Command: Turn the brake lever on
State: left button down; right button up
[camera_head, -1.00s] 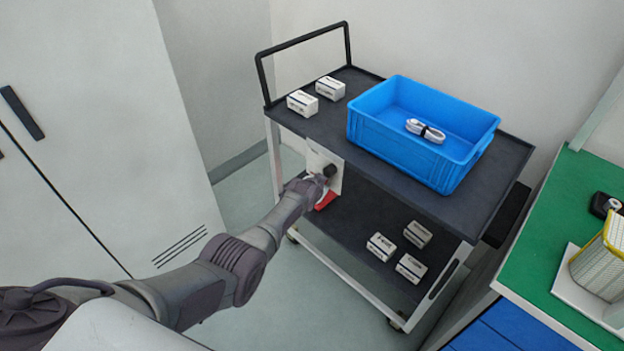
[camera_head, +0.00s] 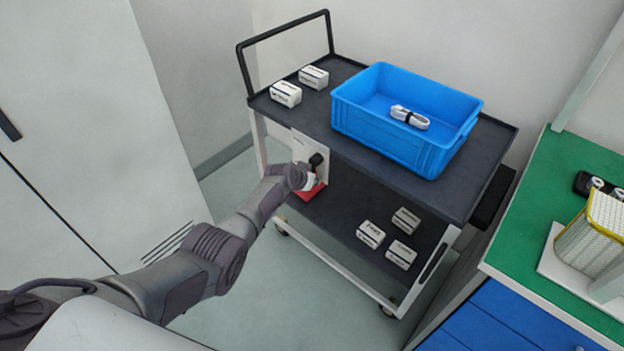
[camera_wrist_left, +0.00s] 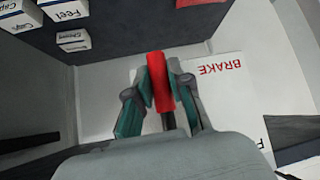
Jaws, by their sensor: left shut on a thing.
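The brake lever is a red handle (camera_wrist_left: 157,77) in front of a white panel (camera_wrist_left: 233,110) lettered BRAKE in red in the left wrist view. My left gripper (camera_wrist_left: 161,90) has its two teal-padded fingers on either side of the handle, shut on it. In the head view my left gripper (camera_head: 303,179) is at the white panel on the near side of the cart, below the top shelf. The arm's end hides most of the lever there. My right gripper is not in view.
The cart (camera_head: 440,195) carries a blue crate (camera_head: 385,137) with a bundled white cable and small boxes (camera_head: 286,94). More boxes (camera_head: 371,234) are on its lower shelf. A green-topped bench (camera_head: 560,215) stands at right.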

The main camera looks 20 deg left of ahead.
pick_arm(q)
jog(key=shift+d, duration=0.1)
jog(key=c, duration=1.1)
grip_release()
jog(key=shift+o, duration=0.2)
jog(key=shift+s, duration=0.1)
jog(key=v, duration=1.1)
jog(key=shift+s+r, duration=0.25)
jog(key=shift+r, duration=0.05)
